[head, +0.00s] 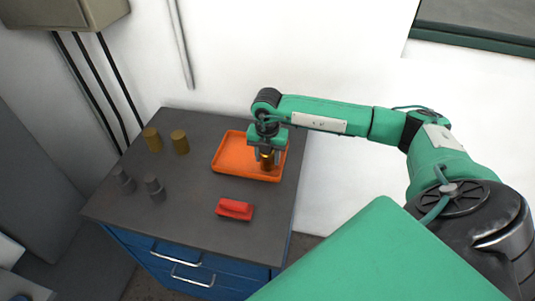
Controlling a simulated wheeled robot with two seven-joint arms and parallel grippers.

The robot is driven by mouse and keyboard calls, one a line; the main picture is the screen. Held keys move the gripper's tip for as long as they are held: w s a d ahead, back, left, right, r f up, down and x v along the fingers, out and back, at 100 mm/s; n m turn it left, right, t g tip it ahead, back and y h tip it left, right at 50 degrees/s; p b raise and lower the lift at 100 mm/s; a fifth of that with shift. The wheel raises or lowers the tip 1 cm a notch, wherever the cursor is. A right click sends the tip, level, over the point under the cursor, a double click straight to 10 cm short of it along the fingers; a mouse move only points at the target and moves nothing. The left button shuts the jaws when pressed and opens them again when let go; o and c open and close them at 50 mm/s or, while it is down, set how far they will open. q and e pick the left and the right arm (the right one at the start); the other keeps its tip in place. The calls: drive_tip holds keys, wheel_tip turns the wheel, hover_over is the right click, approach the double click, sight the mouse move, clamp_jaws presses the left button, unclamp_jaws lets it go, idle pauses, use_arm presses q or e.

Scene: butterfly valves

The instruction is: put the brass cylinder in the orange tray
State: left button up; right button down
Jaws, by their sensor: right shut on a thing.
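The orange tray (233,159) lies on the dark top of a blue cabinet, near its right edge. My right gripper (267,163) points down over the right part of the tray. It is shut on a brass cylinder (267,158), held upright between the fingers. I cannot tell whether the cylinder's lower end touches the tray floor. Two more brass cylinders stand on the cabinet top at the back left, one at the far left (152,140) and one beside it (180,142). My left gripper is not in view.
Two grey stepped parts (123,180) (155,188) stand at the left of the cabinet top (185,218). A red block-like object (235,209) lies in front of the tray. The middle of the top is clear. A white wall stands behind.

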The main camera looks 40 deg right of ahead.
drive_tip(key=shift+f, duration=0.1)
drive_tip(key=c, duration=1.1)
unclamp_jaws()
drive_tip(key=shift+o, duration=0.2)
drive_tip(key=shift+r, duration=0.5)
wheel_tip(320, 180, up, 11)
drive_tip(key=b, duration=0.3)
drive_tip(key=shift+r+b, duration=0.2)
drive_tip(key=shift+b, duration=0.1)
